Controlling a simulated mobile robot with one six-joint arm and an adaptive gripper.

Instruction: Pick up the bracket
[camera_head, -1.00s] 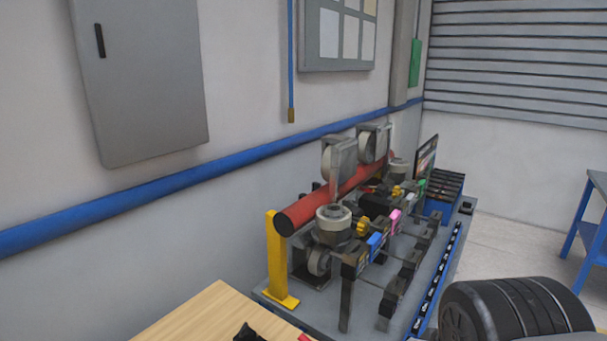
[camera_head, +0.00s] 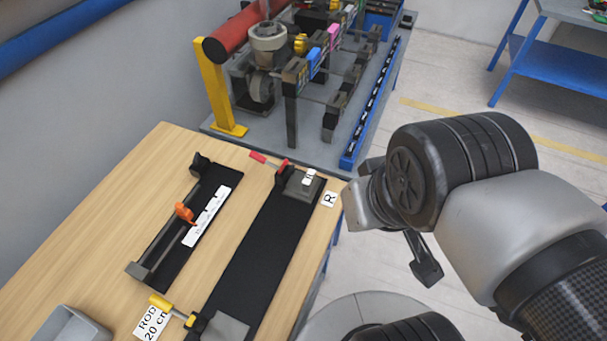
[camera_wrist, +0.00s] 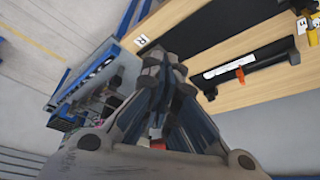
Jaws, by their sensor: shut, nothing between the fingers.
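I cannot tell for sure which part is the bracket. A grey block (camera_head: 303,184) sits at the far end of a long black plate (camera_head: 262,243) on the table, by a label marked R (camera_head: 329,199). Another grey piece (camera_head: 226,327) lies at the plate's near end. My gripper (camera_wrist: 165,62) is shut and empty in the wrist view, its fingertips together. In the head view my wrist hangs right of the table, over the floor, apart from these parts.
A wooden table (camera_head: 120,207) carries a black rod fixture (camera_head: 212,182) with an orange clamp, and a grey bin (camera_head: 68,327). Beyond stands a bench (camera_head: 262,141) with a red tube (camera_head: 235,36) and a yellow post (camera_head: 213,88).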

